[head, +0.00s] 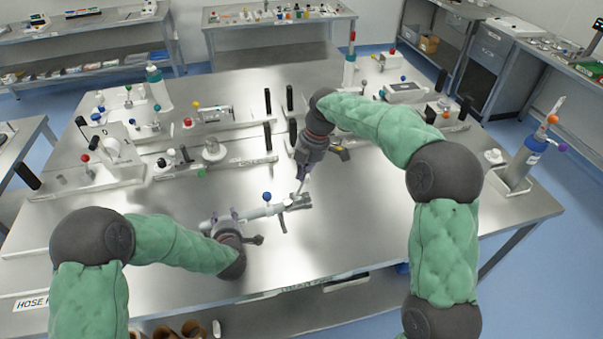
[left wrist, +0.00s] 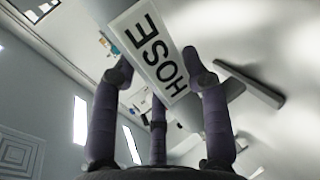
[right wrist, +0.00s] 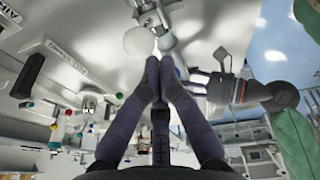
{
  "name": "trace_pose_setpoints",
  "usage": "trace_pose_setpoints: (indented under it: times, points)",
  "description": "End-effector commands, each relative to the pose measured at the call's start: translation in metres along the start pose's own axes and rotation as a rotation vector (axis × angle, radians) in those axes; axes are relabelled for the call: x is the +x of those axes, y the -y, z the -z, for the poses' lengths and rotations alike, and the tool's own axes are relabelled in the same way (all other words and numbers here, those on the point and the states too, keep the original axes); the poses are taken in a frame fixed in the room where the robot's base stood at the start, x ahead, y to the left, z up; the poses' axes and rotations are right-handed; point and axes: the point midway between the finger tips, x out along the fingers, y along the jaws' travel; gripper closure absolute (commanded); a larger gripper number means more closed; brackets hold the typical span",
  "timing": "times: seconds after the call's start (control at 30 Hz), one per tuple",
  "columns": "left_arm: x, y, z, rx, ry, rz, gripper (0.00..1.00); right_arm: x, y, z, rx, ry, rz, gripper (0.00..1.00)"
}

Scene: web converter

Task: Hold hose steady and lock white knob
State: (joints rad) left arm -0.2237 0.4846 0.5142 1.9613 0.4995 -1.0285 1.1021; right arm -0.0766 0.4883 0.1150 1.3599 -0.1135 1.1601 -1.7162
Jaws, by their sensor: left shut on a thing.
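The hose (head: 252,213) is a pale grey tube held above the table's front middle, with a white HOSE label (left wrist: 158,52) in the left wrist view. My left gripper (head: 213,222) is shut around it near its left end. A metal fitting (head: 297,202) is at the hose's right end. A round white knob (right wrist: 138,42) shows in the right wrist view, just beyond and left of my right fingertips. My right gripper (right wrist: 160,72) has its fingers together, with nothing seen between them. In the head view my right gripper (head: 302,181) points down above the fitting; contact is unclear.
A small blue ball knob (head: 267,197) stands on the hose assembly. Rows of fixtures with coloured knobs (head: 213,150) fill the back of the metal table (head: 385,225). A blue bottle (head: 527,157) stands at the right edge. The table's right front is clear.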

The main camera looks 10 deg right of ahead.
Motion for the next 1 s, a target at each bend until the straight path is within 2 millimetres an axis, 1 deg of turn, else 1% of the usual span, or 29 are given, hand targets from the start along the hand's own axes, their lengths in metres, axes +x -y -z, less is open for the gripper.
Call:
trace_pose_setpoints:
  times: [0.03, 0.27, 0.37, 0.47, 0.6, 0.67, 0.8, 1.0]
  points:
    - [-0.002, 0.018, 0.001, 0.003, -0.001, 0.036, 1.00, 0.002, 0.001, -0.002, 0.001, 0.002, 0.001, 1.00]
    - [-0.002, 0.018, 0.001, 0.003, -0.001, 0.036, 1.00, 0.002, 0.001, -0.001, 0.000, 0.002, 0.002, 1.00]
    - [-0.002, 0.018, 0.001, 0.003, -0.001, 0.036, 1.00, 0.000, 0.001, 0.004, -0.001, 0.002, 0.002, 1.00]
    - [-0.002, 0.018, 0.001, 0.003, -0.001, 0.036, 1.00, -0.004, 0.001, 0.016, -0.002, 0.001, 0.001, 1.00]
    - [-0.002, 0.018, 0.001, 0.003, 0.000, 0.036, 1.00, -0.014, 0.003, 0.041, -0.005, 0.001, -0.003, 1.00]
    - [-0.002, 0.018, 0.001, 0.003, 0.000, 0.036, 1.00, -0.028, 0.002, 0.037, 0.001, 0.002, -0.008, 1.00]
    - [-0.002, 0.018, 0.001, 0.003, 0.000, 0.036, 1.00, -0.058, 0.002, 0.036, 0.001, 0.001, -0.007, 1.00]
    - [-0.002, 0.018, 0.001, 0.003, 0.000, 0.036, 1.00, -0.092, 0.003, 0.034, 0.000, 0.001, -0.005, 1.00]
